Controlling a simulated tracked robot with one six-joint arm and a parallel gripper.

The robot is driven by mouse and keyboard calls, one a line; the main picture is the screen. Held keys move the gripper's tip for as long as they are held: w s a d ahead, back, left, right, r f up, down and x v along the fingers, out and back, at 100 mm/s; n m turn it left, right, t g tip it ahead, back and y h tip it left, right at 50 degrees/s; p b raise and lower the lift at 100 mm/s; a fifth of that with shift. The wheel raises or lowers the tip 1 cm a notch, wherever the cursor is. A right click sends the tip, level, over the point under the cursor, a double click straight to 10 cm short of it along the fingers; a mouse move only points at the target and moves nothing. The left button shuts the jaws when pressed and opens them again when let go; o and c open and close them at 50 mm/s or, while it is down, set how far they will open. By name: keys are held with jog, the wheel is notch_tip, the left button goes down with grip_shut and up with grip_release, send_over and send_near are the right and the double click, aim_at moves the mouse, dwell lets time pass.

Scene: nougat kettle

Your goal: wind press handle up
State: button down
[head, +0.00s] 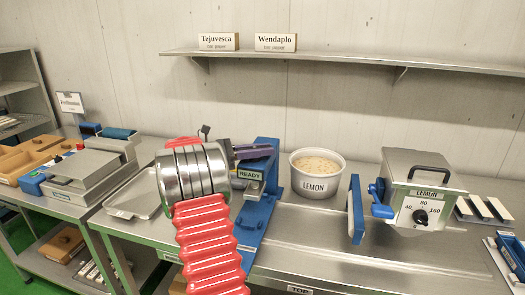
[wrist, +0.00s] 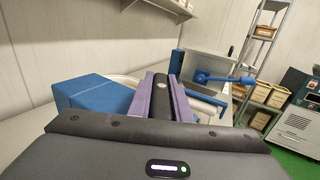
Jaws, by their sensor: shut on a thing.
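The press (head: 258,222) has a blue frame and a READY plate (head: 249,175). It stands on the steel bench, partly behind my red arm in the head view. My gripper (head: 250,152) reaches to the top of the press from the left. In the wrist view my purple gripper fingers (wrist: 163,98) are closed around a black grip, which I take as the press handle (wrist: 161,103). The blue body of the press (wrist: 92,98) shows to the left in that view. In the head view my arm and fingers hide most of the handle, so its angle cannot be told.
A white tub marked LEMON (head: 318,173) stands just right of the press. A steel kettle (head: 415,190) with a dial and blue lever is further right. A wall shelf (head: 340,62) runs above. Trays and boxes fill the left bench. The bench front is clear.

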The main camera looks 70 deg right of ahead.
jog(key=shift+n+t+h, duration=0.3)
jog(key=shift+h, duration=0.1)
jog(key=shift+w+d+r+n+t+h, duration=0.1)
jog(key=shift+d+n+t+h, duration=0.05)
jog(key=shift+n+t+h, duration=0.7)
jog(key=shift+w+d+n+t+h, duration=0.1)
jog(key=shift+w+n+t+h, duration=0.05)
jog(key=shift+n+t+h, duration=0.55)
jog(key=shift+w+d+n+t+h, duration=0.15)
jog(key=shift+n+t+h, duration=0.3)
jog(key=shift+t, duration=0.4)
jog(key=c, duration=1.6)
grip_release()
jog(key=shift+c, duration=0.2)
jog(key=shift+a, duration=0.15)
jog(key=v, duration=1.3)
jog(key=shift+w+a, duration=0.25)
